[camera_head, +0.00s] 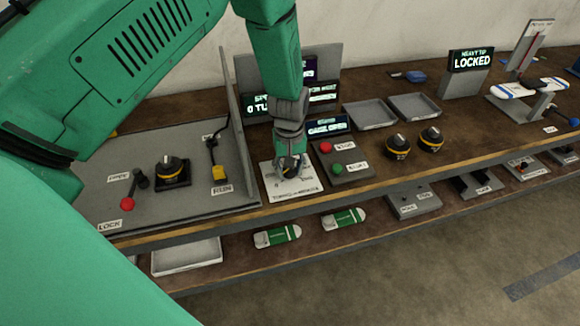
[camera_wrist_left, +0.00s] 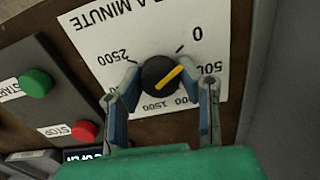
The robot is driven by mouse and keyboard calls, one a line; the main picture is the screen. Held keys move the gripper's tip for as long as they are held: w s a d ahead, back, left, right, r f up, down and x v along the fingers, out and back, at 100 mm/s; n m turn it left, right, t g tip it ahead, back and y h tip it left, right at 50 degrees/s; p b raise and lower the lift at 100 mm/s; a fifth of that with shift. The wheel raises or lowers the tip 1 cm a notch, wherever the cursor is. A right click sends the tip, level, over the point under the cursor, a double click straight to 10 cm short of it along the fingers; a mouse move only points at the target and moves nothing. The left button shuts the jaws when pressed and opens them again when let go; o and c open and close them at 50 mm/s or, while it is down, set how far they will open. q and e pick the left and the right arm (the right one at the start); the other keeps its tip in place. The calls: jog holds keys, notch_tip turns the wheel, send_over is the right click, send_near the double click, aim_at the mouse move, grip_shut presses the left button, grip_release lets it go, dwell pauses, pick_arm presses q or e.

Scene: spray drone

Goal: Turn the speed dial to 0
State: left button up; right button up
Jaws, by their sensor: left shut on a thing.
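The speed dial (camera_wrist_left: 160,75) is a round black knob with a yellow pointer bar on a white card (camera_wrist_left: 105,22). In the left wrist view the card shows 0 at upper right, 500 at right, 1500 below and 2500 at upper left. The bar's upper right end points between 0 and 500, nearer 500. My left gripper (camera_wrist_left: 166,82) is shut on the dial, one finger on each side. In the head view my left gripper (camera_head: 290,166) comes down over the card (camera_head: 292,188) and largely hides the dial. My right gripper is not in view.
A box with a red button (camera_head: 326,147) and a green button (camera_head: 337,168) stands just right of the card. A grey upright panel (camera_head: 238,120) stands close on the left. Two black and yellow knobs (camera_head: 398,146) (camera_head: 431,139) sit further right. Display screens stand behind.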

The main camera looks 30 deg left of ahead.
pick_arm(q)
jog(key=shift+w+a+r+n, duration=0.1)
jog(key=shift+w+r+n, duration=0.15)
jog(key=shift+n, duration=0.25)
jog(key=o, duration=1)
jog(key=shift+o, duration=0.7)
jog(key=shift+f, duration=0.2)
jog(key=shift+s, duration=0.1)
notch_tip(320, 180, up, 12)
jog(key=shift+f, duration=0.1)
